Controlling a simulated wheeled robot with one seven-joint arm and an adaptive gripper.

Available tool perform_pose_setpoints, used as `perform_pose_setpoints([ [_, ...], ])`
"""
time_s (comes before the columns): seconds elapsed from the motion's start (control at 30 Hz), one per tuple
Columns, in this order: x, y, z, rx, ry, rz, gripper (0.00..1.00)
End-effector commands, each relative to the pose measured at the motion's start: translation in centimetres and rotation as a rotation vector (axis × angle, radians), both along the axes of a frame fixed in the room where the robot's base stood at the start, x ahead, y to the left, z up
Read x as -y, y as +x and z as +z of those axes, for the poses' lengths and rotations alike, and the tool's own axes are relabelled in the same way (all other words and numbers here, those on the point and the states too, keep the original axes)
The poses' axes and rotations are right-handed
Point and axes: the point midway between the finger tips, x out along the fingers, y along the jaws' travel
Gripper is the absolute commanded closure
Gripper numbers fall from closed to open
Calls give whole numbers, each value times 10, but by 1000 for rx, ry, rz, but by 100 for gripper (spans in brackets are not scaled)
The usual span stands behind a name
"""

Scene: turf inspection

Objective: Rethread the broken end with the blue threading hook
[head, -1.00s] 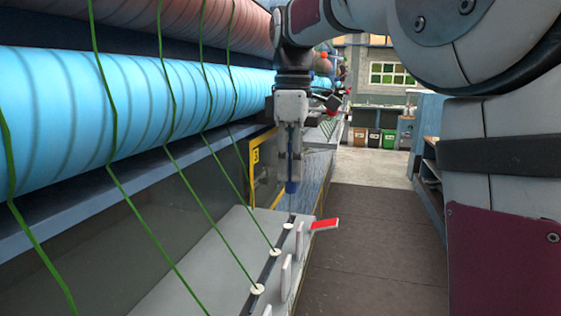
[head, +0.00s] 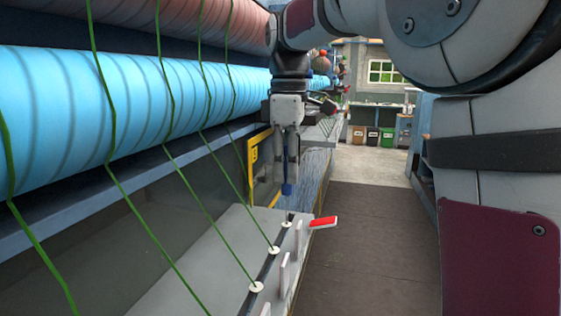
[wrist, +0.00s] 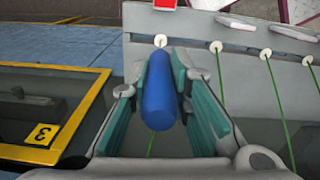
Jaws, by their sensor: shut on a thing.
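My gripper (head: 287,172) points down and is shut on the blue threading hook (head: 286,188). In the wrist view the hook (wrist: 158,92) is a thick blue rod between teal finger pads. A white eyelet (head: 286,224) sits on the grey plate below the hook, apart from it in the head view. In the wrist view this eyelet (wrist: 160,40) appears just beyond the hook. The farthest green yarn (head: 238,181) runs down from the rolls towards the plate's far edge; its lower end is unclear. In the wrist view, green yarn (wrist: 151,145) shows below the hook, partly hidden.
Other green yarns run to eyelets (head: 273,250) along the grey plate (head: 205,262). A yellow frame (head: 251,160) is close behind my gripper. The dark floor mat (head: 355,240) is clear.

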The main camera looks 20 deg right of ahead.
Motion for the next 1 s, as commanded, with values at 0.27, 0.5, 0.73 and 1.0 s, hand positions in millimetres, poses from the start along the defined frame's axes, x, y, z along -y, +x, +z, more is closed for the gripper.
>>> perform_pose_setpoints([
  [0.27,0,0,-6,-1,1,0,100],
  [0.5,0,0,-12,-1,0,-1,100],
  [0.73,0,0,-17,-1,0,-1,100],
  [1.0,0,0,-22,-1,0,-1,100],
])
